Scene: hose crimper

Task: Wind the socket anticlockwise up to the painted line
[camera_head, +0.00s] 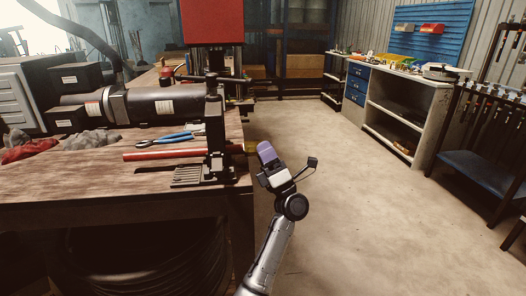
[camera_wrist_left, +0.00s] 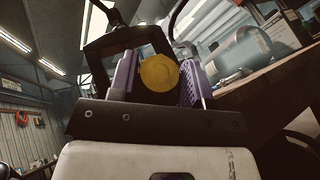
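The socket is a brass-yellow piece (camera_head: 251,146) at the right end of the clamp (camera_head: 215,135) on the bench's right edge. The red hose (camera_head: 165,153) runs into the clamp from the left. My left gripper (camera_head: 266,152), with purple fingers, is at the socket from the right. In the left wrist view the socket's round end (camera_wrist_left: 159,73) lies between the two fingers (camera_wrist_left: 159,78), very close to both. I cannot tell whether they press on it. The painted line does not show. My right gripper is not in view.
Blue-handled pliers (camera_head: 170,138), a red cloth (camera_head: 22,152) and a grey cloth (camera_head: 92,140) lie on the wooden bench (camera_head: 80,185). A black cylindrical machine (camera_head: 160,103) stands behind. The floor (camera_head: 350,200) right of the bench is clear, up to a shelf cabinet (camera_head: 425,125).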

